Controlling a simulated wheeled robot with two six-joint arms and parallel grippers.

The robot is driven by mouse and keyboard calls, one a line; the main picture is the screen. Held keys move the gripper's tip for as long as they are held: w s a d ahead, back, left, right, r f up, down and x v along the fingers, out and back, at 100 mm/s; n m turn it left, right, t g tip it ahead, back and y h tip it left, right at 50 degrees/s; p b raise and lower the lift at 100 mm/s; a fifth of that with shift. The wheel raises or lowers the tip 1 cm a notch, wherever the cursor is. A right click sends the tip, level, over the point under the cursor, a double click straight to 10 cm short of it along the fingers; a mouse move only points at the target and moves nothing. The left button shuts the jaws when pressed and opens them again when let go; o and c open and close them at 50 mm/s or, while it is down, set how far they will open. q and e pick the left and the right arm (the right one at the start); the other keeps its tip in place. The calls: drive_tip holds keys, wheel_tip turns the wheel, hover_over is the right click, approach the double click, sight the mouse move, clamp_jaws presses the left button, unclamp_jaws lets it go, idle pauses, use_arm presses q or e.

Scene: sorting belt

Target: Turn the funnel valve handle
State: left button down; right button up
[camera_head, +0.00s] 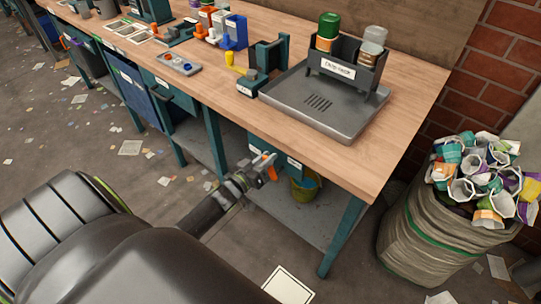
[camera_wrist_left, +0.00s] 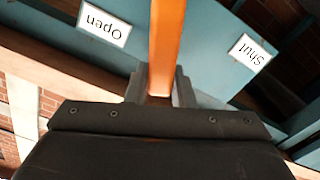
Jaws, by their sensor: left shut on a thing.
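The orange valve handle (camera_wrist_left: 166,45) runs up the middle of the left wrist view, between the fingers of my left gripper (camera_wrist_left: 160,88). The gripper is shut on the handle. Behind it is a teal panel (camera_wrist_left: 200,55) with an "Open" label (camera_wrist_left: 104,24) left of the handle and a "Shut" label (camera_wrist_left: 251,52) to its right, both upside down in this view. In the head view my left gripper (camera_head: 264,172) is below the bench's front edge, at the teal panel. The handle's pivot and the funnel are hidden. My right gripper is not in view.
The wooden bench (camera_head: 235,103) overhangs the valve area. On it are a grey tray (camera_head: 293,101) and a black rack (camera_head: 342,85) with bottles. A yellow bucket (camera_head: 305,186) stands on the lower shelf. A full sack (camera_head: 420,228) stands at the right; scraps litter the floor.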

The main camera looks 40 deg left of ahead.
use_arm(q)
drive_tip(key=shift+a+f+n+p, duration=0.2)
drive_tip(key=shift+a+n+p, duration=0.3)
drive_tip(key=shift+n, duration=0.5)
drive_tip(key=shift+w+a+f+n, duration=0.1)
drive_tip(key=shift+a+f+n, duration=0.35)
drive_tip(key=shift+n, duration=0.45)
drive_tip(key=shift+a+f+n+b, duration=0.2)
drive_tip(key=shift+a+f+n, duration=0.2)
drive_tip(key=shift+f+n, duration=0.85)
drive_tip(key=shift+a+f+n+b, duration=0.2)
drive_tip(key=shift+a+f+n, duration=0.25)
drive_tip(key=shift+n, duration=1.45)
drive_tip(key=shift+a+f+n+b, duration=0.25)
drive_tip(key=shift+f+n, duration=0.7)
drive_tip(key=shift+n, duration=0.6)
drive_tip(key=c, duration=1.2)
unclamp_jaws()
drive_tip(key=shift+c, duration=0.2)
